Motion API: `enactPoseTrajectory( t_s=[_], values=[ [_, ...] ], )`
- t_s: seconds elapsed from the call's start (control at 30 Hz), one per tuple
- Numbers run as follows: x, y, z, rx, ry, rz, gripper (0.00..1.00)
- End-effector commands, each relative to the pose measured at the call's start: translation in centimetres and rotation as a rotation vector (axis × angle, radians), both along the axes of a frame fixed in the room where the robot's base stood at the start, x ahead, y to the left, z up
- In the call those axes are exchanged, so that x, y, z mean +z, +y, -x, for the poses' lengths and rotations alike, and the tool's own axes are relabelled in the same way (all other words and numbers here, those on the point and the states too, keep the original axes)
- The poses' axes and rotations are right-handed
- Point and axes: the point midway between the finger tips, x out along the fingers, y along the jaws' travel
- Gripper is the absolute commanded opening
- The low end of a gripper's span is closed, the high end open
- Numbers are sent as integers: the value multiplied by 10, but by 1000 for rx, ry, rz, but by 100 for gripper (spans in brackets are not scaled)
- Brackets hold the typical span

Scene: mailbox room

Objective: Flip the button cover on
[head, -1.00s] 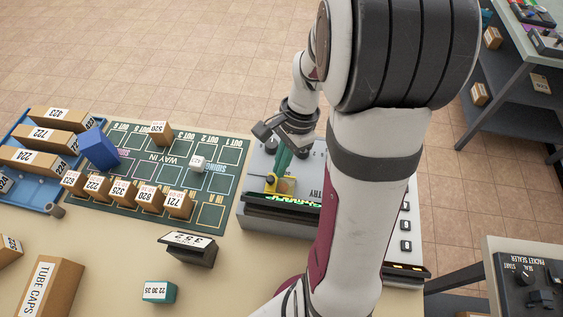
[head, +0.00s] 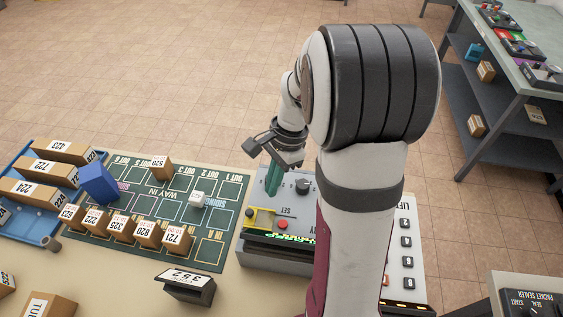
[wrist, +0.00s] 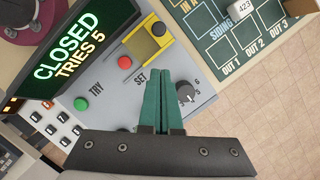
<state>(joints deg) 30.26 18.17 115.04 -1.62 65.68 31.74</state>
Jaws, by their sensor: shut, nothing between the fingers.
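My gripper (head: 272,188) has green fingers pressed together, empty. Its tips (wrist: 153,70) appear over the panel, apart from the cover, between it and the black dial (wrist: 185,93).
A display (wrist: 68,55) reads CLOSED, TRIES 5. A green TRY button (wrist: 81,104) is on the panel. A green mat (head: 222,225) with numbered boxes lies left of the panel. A blue tray (head: 32,226) is at far left. My arm hides part of the panel's right.

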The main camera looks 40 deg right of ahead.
Motion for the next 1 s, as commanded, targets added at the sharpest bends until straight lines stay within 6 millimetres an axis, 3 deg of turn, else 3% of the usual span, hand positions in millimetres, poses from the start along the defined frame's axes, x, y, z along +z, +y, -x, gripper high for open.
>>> enactPoseTrajectory(
  t_s=[0.2,0.4,1.0],
  values=[
    [53,-13,-1,1,-5,3,0],
    [84,-22,-1,1,-4,2,0],
    [93,-20,1,14,-5,3,0]
  ],
)
